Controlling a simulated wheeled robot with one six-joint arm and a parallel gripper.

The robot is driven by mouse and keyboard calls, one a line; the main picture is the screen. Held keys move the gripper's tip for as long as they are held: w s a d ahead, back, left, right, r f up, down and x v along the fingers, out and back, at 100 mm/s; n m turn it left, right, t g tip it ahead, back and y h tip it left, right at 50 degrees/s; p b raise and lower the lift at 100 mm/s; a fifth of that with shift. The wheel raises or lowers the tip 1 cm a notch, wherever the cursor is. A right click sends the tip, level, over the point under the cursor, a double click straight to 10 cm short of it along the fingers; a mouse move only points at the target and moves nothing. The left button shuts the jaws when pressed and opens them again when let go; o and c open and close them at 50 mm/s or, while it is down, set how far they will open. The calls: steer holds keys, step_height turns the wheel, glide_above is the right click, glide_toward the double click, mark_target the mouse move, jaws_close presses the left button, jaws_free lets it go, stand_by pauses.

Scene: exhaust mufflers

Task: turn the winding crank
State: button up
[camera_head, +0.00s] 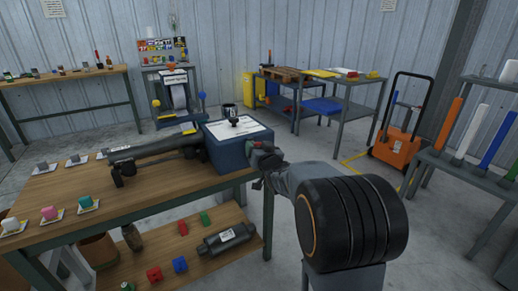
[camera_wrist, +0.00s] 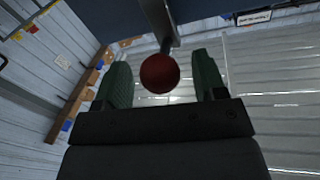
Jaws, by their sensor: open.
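The winding crank's red ball knob (camera_wrist: 160,75) shows in the wrist view, on the end of a grey metal crank arm (camera_wrist: 157,20). My gripper (camera_wrist: 162,66) is open, with one green-grey finger on each side of the knob and a gap showing on both sides. In the head view my gripper (camera_head: 264,158) is at the right side of a dark blue box (camera_head: 226,153) on the wooden bench, and it hides most of the crank there.
A dark muffler tube (camera_head: 155,150) lies left of the box on the bench (camera_head: 150,191). Small coloured parts sit along the bench's left side. A lower shelf holds another muffler (camera_head: 226,237) and coloured blocks. An orange cart (camera_head: 396,145) and a rack stand at right.

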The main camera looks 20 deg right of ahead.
steer(key=shift+w, duration=0.3)
jaws_close()
stand_by(0.6)
